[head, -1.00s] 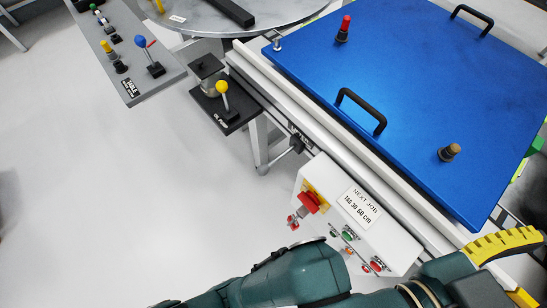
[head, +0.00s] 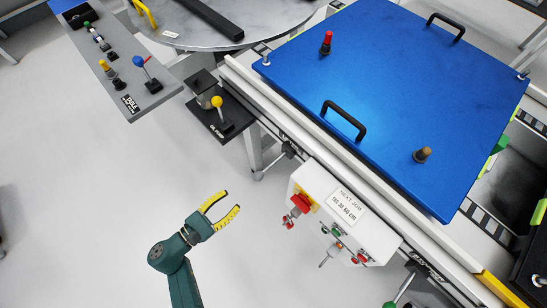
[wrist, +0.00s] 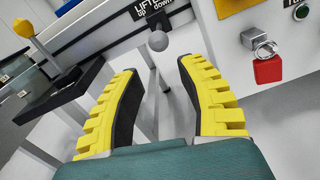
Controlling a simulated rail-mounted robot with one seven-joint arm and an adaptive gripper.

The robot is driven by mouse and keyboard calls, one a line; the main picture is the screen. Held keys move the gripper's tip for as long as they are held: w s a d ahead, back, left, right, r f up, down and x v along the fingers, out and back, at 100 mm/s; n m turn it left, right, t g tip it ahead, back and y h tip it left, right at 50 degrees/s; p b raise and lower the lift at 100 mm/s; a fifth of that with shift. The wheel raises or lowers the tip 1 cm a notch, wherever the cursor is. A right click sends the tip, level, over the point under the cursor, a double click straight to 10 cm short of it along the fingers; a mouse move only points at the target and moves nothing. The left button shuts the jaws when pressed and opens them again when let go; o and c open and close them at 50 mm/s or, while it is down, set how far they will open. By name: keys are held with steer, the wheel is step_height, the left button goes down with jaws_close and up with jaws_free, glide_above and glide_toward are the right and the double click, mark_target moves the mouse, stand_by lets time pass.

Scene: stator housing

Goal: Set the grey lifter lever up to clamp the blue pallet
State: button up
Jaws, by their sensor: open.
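The grey lifter lever (head: 259,175) sticks out from the rail below the near edge of the blue pallet (head: 390,75). In the wrist view its grey ball knob (wrist: 158,41) shows beneath the LIFTER up/down label. My gripper (head: 231,200) has yellow-ridged fingers and is open and empty, in front of the lever and to the left of the control box. In the wrist view my gripper (wrist: 157,66) has the knob just beyond its fingertips, between them in the picture and apart from them. The blue pallet lies flat on the rail station.
The white control box (head: 345,215) with a red emergency stop (head: 300,203) stands right of my gripper. A yellow-knobbed lever (head: 216,102) on a black plate and a grey panel (head: 125,75) with a blue-knobbed lever lie up left. Open floor lies left.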

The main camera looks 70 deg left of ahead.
mark_target(263, 172)
steer(key=b+x, duration=0.5)
steer(key=x, duration=1.1)
steer(key=shift+w+a+b, duration=0.15)
steer(key=shift+a+b, duration=0.05)
steer(key=shift+b, duration=0.15)
jaws_close()
